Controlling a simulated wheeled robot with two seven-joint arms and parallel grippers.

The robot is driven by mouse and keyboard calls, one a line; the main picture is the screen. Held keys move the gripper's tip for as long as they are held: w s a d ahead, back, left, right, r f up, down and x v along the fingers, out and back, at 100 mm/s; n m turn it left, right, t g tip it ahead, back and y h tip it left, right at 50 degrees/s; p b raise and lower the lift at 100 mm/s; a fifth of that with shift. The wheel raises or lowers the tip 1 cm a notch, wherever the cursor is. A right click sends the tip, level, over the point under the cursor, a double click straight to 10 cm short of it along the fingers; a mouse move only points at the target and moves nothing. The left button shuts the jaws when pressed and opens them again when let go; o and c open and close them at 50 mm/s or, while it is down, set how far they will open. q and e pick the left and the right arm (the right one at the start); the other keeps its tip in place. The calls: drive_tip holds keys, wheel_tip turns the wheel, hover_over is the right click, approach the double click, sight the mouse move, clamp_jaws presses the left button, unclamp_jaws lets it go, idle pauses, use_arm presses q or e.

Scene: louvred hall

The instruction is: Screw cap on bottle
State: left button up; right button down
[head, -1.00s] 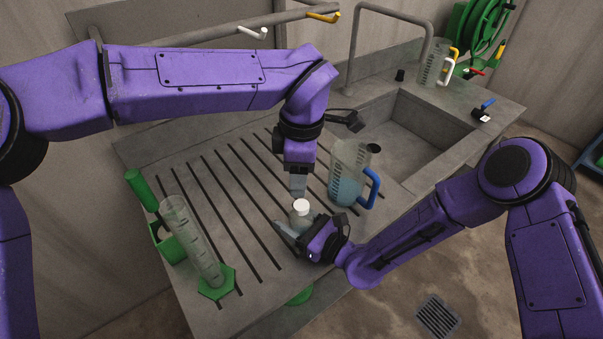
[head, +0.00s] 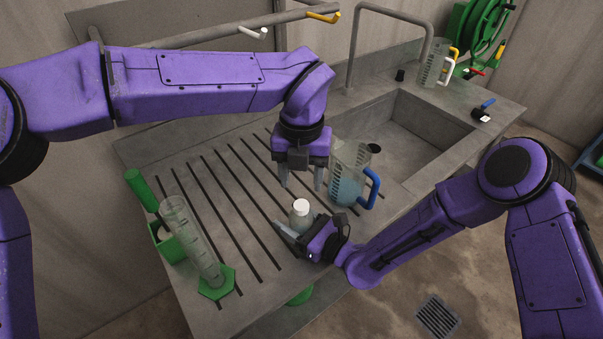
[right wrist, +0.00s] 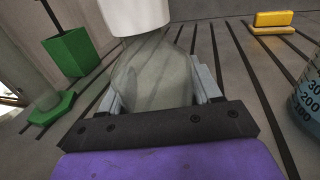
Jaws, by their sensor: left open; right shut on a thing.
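The bottle (head: 301,219) stands upright on the ribbed drainboard, pale and translucent. The white cap (head: 301,206) sits on its top; I cannot tell how tight it is. My right gripper (head: 297,229) is shut on the bottle body from the near right side. In the right wrist view the bottle (right wrist: 155,78) is between the fingers, with the cap (right wrist: 137,14) above, cut off by the top edge. My left gripper (head: 301,188) is open and empty, pointing down just above the cap, its fingers spread to either side.
A measuring jug with a blue handle (head: 371,188) holds bluish liquid close right of my left gripper. A graduated cylinder (head: 190,241) on a green base and a green holder (head: 166,243) stand at left. A yellow block (right wrist: 275,19) lies behind the bottle. The sink (head: 410,135) is at back right.

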sight(301, 205)
use_arm(q)
wheel_tip(301, 205, down, 8)
drive_tip(key=shift+r, duration=0.1)
idle(0.4)
clamp_jaws()
drive_tip(key=m, duration=0.4)
drive_tip(key=shift+o, duration=0.4)
unclamp_jaws()
drive_tip(key=shift+r, duration=2.25)
